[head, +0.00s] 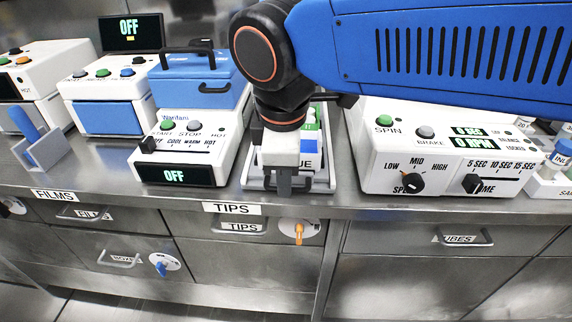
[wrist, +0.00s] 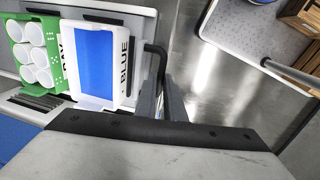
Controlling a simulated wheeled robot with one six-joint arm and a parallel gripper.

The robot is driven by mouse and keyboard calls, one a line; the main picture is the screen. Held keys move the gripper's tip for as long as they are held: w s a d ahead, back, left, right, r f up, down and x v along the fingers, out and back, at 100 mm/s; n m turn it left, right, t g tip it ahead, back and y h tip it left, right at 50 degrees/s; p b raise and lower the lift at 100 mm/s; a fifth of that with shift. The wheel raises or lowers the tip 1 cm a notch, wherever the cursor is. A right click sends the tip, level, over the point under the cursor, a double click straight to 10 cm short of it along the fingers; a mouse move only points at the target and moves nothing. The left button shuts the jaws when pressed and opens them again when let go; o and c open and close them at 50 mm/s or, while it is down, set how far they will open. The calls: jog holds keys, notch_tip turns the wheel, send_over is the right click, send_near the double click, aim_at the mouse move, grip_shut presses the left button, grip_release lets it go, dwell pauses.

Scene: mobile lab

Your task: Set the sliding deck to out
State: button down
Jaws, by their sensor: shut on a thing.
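The sliding deck (head: 318,183) is a pale plate in a light frame on the bench, between two white instruments. My gripper (head: 287,185) is over its front edge, pointing down, and hides much of it. In the wrist view, a black bar handle (wrist: 157,54) stands at the deck's edge, and my gripper (wrist: 163,102) is shut on it. The deck carries a white holder with a blue inset (wrist: 95,58), lettered BLUE, and a green rack (wrist: 20,30) with several white round caps. How far the deck is slid is hard to tell.
A heater with a blue lid (head: 190,125), display OFF, stands close left. A spinner with knobs (head: 440,150) stands close right. Drawers, one labelled TIPS (head: 240,226), lie below the bench edge.

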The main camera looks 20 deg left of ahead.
jog(key=shift+s, duration=0.2)
jog(key=c, duration=2.1)
grip_release()
jog(key=shift+s, duration=0.1)
jog(key=shift+r, duration=0.1)
jog(key=s+r, duration=0.1)
jog(key=r, duration=0.4)
jog(key=s+r, duration=0.1)
jog(key=r, duration=0.5)
jog(key=d+r, duration=0.1)
jog(key=r, duration=0.5)
jog(key=shift+s, duration=0.4)
